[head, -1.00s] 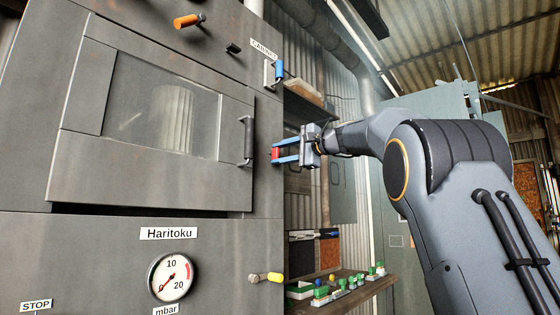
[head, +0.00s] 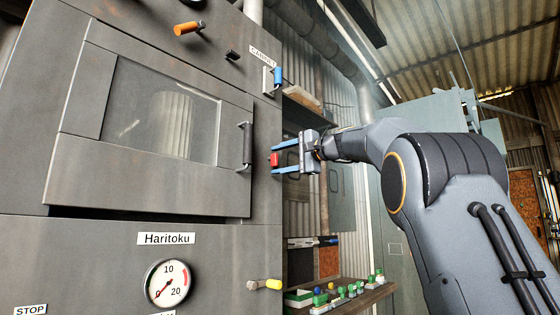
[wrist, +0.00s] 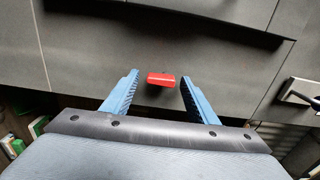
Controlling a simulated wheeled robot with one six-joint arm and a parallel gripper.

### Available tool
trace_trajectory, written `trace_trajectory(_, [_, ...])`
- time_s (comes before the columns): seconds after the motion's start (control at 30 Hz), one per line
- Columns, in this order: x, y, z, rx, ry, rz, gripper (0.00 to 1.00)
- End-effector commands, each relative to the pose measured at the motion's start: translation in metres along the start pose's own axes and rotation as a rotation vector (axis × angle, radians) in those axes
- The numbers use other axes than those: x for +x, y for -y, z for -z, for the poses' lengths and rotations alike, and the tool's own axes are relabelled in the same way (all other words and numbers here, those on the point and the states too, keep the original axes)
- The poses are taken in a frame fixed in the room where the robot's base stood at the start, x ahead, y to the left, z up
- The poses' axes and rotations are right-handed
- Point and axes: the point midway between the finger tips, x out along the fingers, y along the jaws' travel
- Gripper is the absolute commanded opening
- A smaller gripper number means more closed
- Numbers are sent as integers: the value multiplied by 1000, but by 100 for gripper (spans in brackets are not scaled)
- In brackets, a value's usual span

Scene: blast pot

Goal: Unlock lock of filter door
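The filter door (head: 150,170) is a grey panel with a window and a dark vertical handle (head: 246,145) at its right side; it looks shut. The lock (head: 273,160) is a small red piece on the cabinet front, right of that handle. It also shows in the wrist view (wrist: 161,79) as a short red bar lying crosswise. My gripper (head: 279,159) is open, its blue fingers above and below the lock in the head view. In the wrist view the fingertips (wrist: 160,84) stand on either side of the lock, with a gap at both sides.
A blue-handled lever (head: 277,77) is above the lock, by the CABINET label. A yellow-tipped valve (head: 272,284) and a pressure gauge (head: 167,282) are below. A shelf with small green and white items (head: 345,292) is at the lower right.

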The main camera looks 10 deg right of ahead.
Motion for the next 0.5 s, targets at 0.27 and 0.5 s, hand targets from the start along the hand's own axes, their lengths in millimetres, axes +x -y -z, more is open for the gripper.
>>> trace_trajectory(0.27, [-2,0,-1,1,1,1,53])
trace_trajectory(0.5, [-35,0,0,0,-2,1,53])
